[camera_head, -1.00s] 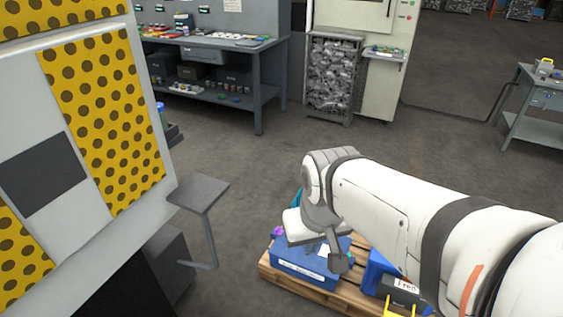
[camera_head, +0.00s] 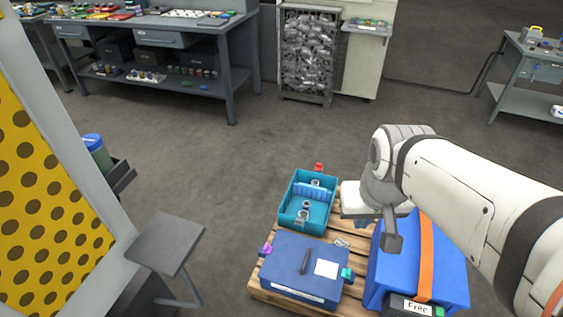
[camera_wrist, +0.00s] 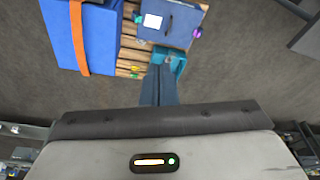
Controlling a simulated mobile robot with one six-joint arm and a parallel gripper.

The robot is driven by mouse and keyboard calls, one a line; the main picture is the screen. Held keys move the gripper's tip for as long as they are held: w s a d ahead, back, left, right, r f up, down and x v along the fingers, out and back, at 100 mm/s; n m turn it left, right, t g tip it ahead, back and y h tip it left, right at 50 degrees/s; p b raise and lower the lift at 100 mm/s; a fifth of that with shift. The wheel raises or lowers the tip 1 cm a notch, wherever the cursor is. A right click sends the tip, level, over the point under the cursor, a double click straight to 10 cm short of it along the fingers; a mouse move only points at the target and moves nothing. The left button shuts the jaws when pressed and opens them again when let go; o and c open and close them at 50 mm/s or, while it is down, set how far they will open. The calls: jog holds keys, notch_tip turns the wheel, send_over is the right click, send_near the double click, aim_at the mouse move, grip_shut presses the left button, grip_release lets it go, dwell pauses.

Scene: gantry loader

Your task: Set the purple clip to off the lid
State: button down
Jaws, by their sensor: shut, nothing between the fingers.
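The purple clip (camera_head: 265,250) sits at the left end of the blue lidded box, by the lid's edge; it also shows in the wrist view (camera_wrist: 197,33). Whether it is latched is too small to tell. The blue lid (camera_head: 283,262) is on its box and carries a dark handle and a white label. A green clip (camera_head: 347,273) is at its right end. My gripper (camera_wrist: 160,72) is shut and empty, above the pallet and apart from the purple clip. Its fingertips are hidden in the head view.
A teal open bin (camera_head: 283,217) with metal parts and a red clip (camera_head: 319,167) stands behind the lidded box. A larger blue box (camera_head: 450,275) with an orange strap is to the right. All stand on a wooden pallet (camera_head: 262,291).

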jog(key=w+a+f+m+g+y+b, duration=0.1)
jog(key=w+a+f+m+y+b, duration=0.2)
jog(key=w+f, duration=0.6)
jog(key=w+a+f+m+y+b, duration=0.2)
jog(key=w+a+f+m+b, duration=0.15)
jog(key=w+f+b, duration=0.55)
jog(key=w+a+f+m+g+y+b, duration=0.15)
jog(key=w+f+m, duration=0.3)
jog(key=f, duration=0.65)
jog(key=w+f+m+t+b, duration=0.1)
jog(key=w+f+m+b, duration=0.1)
jog(key=f, duration=0.9)
jog(key=w+f+m+t+y+b, duration=0.1)
jog(key=w+f+m+b, duration=0.2)
jog(key=f, duration=0.9)
jog(key=w+f+m+t+y+b, duration=0.1)
jog(key=w+f+m+b, duration=0.2)
jog(key=f, duration=0.9)
jog(key=w+m, duration=0.1)
jog(key=m, duration=0.1)
jog(key=shift+w+f+m, duration=0.15)
jog(key=shift+w+m, duration=0.2)
jog(key=shift+m, duration=0.05)
jog(key=shift+a+f, duration=0.1)
jog(key=shift+a, duration=0.05)
